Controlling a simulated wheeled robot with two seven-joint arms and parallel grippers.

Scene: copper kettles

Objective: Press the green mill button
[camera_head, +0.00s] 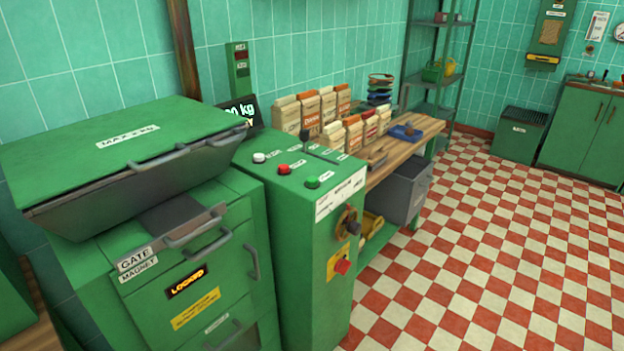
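A green button (312,182) sits on the sloped top of the green control cabinet (298,230), near its right front edge. A small label lies beside it. A red button (284,169) and a white button (259,158) stand in a row to its left. Neither of my grippers shows in the head view, and nothing covers the green button.
A green machine (190,270) with a large lid (125,150) and a lit "LOCKED" sign stands left of the cabinet. A wooden bench (400,150) with paper bags stands behind. The checkered floor (480,240) at right is clear.

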